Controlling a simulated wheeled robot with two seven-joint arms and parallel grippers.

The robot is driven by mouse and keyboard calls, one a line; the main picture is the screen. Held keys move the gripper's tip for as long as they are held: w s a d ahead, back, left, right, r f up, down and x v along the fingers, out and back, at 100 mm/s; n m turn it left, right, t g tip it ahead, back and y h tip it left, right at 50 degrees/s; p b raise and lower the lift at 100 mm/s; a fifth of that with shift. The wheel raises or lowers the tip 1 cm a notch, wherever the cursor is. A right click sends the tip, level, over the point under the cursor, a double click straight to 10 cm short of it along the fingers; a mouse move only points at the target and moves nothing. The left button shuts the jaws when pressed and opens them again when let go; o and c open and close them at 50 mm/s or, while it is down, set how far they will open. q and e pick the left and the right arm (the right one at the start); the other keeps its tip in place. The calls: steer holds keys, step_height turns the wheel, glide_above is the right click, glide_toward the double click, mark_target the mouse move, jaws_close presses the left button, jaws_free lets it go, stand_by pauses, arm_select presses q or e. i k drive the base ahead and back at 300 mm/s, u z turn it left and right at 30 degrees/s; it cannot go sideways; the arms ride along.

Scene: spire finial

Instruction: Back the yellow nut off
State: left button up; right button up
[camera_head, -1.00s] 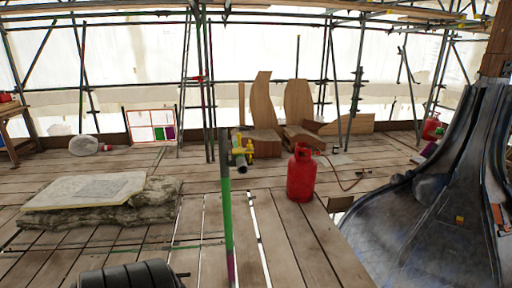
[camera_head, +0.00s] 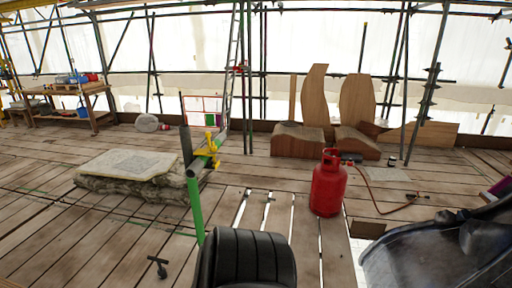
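The fitting is too small to tell nut from bolt or clamp. Neither of my grippers shows in the head view, so nothing can be told of what they hold.
A red gas cylinder (camera_head: 327,186) with a hose stands right of the pole. A black ribbed rounded object (camera_head: 246,262) is at the bottom centre. A covered slab pile (camera_head: 135,172) lies left, and a workbench (camera_head: 70,100) stands behind. Planks between are mostly clear.

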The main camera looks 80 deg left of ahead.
mark_target(213, 149)
steer(key=u, duration=0.25)
steer(key=i, duration=1.1)
steer(key=u, duration=1.65)
steer(key=i, duration=1)
steer(key=u, duration=1)
